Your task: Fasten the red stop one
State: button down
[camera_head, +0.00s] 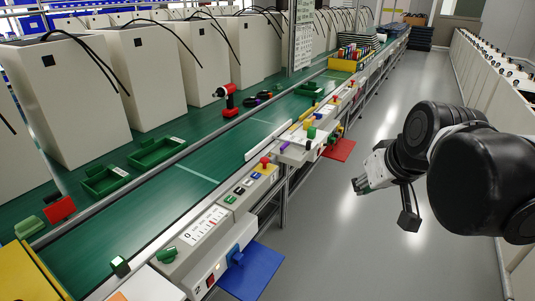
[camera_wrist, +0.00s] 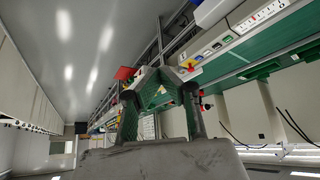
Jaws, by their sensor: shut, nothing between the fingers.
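A red mushroom-shaped stop button (camera_head: 265,161) stands on a yellow patch of a light control panel (camera_head: 243,190) along the front edge of the green bench. A red button on yellow (camera_wrist: 189,65) also shows in the wrist view, just beyond my gripper; I cannot tell whether it is the same one. My gripper (camera_head: 362,185) is shut and empty, hanging over the aisle to the right of the panels and well apart from them. Its greenish fingers (camera_wrist: 160,82) meet in the middle of the wrist view. Whether the red button is seated or loose is too small to tell.
More panels with coloured knobs line the bench edge. A blue plate (camera_head: 254,272) and a red plate (camera_head: 339,149) stick out into the aisle. A red-black drill (camera_head: 226,96) and green trays (camera_head: 156,152) are on the bench. The grey aisle floor is clear.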

jog(key=w+a+n+y, duration=0.25)
jog(key=w+a, duration=0.25)
jog(key=w, duration=0.8)
jog(key=w+a+n+y, duration=0.1)
jog(key=w+a+n, duration=0.25)
jog(key=w, duration=1.05)
jog(key=w+a+f+n+g+y, duration=0.1)
jog(key=w+a+f+n, duration=0.1)
jog(key=w+a+f, duration=0.3)
jog(key=w+a+f+n+y, duration=0.1)
jog(key=w+a+f, duration=0.4)
jog(key=w, duration=0.8)
notch_tip(320, 180, down, 4)
jog(key=shift+a+r+n+g+p, duration=0.15)
jog(key=shift+n+g+p, duration=0.2)
jog(key=shift+n, duration=0.45)
send_over(266, 160)
jog(key=f, duration=0.4)
jog(key=f+b, duration=0.1)
jog(key=f, duration=0.2)
jog(key=shift+s, duration=0.35)
jog(key=f, duration=0.3)
jog(key=shift+w+f, duration=0.1)
jog(key=shift+w, duration=0.15)
jog(key=shift+f, duration=0.5)
